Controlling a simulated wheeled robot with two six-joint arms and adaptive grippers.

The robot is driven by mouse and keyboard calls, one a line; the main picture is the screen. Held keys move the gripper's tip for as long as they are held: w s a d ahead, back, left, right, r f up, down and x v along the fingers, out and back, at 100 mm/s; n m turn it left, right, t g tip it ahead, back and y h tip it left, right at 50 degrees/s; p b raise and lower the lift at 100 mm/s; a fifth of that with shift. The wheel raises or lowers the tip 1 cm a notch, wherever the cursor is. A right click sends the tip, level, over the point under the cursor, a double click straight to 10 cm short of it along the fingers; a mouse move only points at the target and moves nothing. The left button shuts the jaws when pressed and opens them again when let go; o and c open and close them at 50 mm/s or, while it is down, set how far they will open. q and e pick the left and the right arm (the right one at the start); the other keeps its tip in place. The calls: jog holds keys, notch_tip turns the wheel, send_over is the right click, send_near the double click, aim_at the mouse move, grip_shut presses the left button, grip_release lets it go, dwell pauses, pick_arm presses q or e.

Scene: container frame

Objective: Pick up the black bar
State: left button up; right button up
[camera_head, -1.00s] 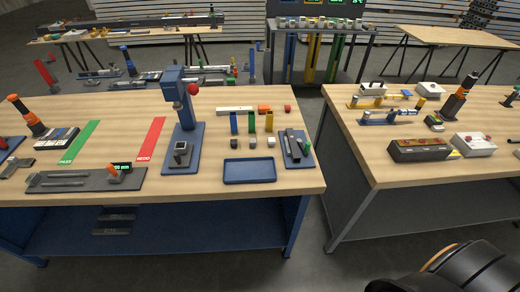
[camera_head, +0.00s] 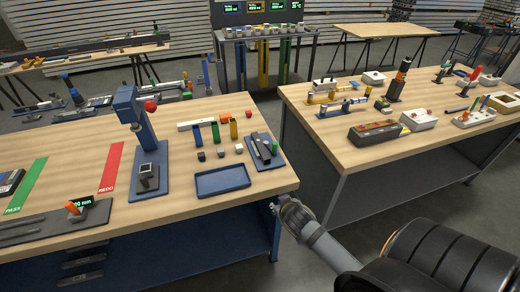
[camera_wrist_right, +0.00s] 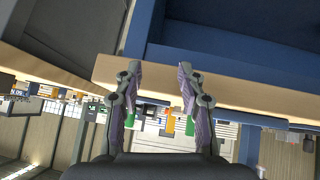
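A dark grey-black bar (camera_head: 263,149) lies on a small blue plate (camera_head: 277,161) near the right end of the left workbench, in the head view. Its ends are small and hard to make out. My right gripper (camera_head: 277,206) is in front of this bench's right front corner, apart from the bar and nearer to me. The right wrist view shows the right gripper (camera_wrist_right: 158,75) with its two fingers spread and nothing between them. I cannot pick out the bar in the wrist view. My left gripper is not in view.
An empty blue tray (camera_head: 223,181) sits left of the plate. A blue press stand (camera_head: 147,165) stands farther left. Small blocks and coloured pieces lie behind the tray. The bench's wooden edge (camera_head: 180,215) lies near my right gripper. A second workbench (camera_head: 345,155) stands right, across a gap.

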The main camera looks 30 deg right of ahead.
aim_at(267, 159)
jog(key=w+d+r+t, duration=0.1)
jog(key=w+r, duration=0.1)
jog(key=w, duration=0.1)
jog(key=w+d+r+t, duration=0.1)
jog(key=w+r+t, duration=0.1)
jog(key=r, duration=0.1)
jog(key=w+d+r+m+t, duration=0.1)
jog(key=w+r+t, duration=0.1)
jog(key=w+r, duration=0.1)
jog(key=shift+w, duration=0.3)
jog(key=shift+r, duration=0.15)
jog(key=x, duration=0.5)
jog(key=shift+w+p, duration=0.25)
jog(key=shift+p, duration=0.05)
jog(key=shift+w+d, duration=0.15)
jog(key=x, duration=0.2)
jog(key=p+x, duration=0.1)
jog(key=x, duration=0.2)
jog(key=shift+f, duration=0.25)
jog(key=shift+s+r, duration=0.1)
jog(key=shift+s, duration=0.2)
jog(key=shift+c, duration=1.4)
grip_shut()
